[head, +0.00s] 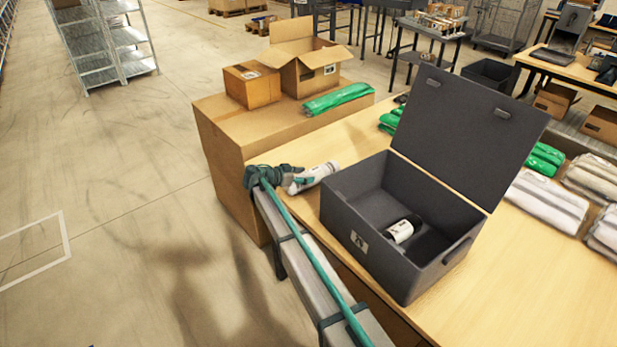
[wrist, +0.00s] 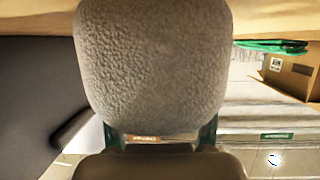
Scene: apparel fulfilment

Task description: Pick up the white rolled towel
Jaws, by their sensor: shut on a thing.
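The white rolled towel (head: 318,176) is at the left edge of the wooden table, just left of the dark grey open box. My gripper (head: 291,184) is shut on its left end. In the wrist view the towel (wrist: 155,55) fills the middle, with its fuzzy surface between my two fingertips (wrist: 158,137). I cannot tell whether the towel touches the tabletop. Its far end is hidden in the wrist view.
The dark grey box (head: 345,222) has its lid up and holds a white and black item (head: 402,231). Cartons (head: 252,84) and a green packet (head: 338,99) sit on a large brown carton behind. Folded packs (head: 548,202) lie at right.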

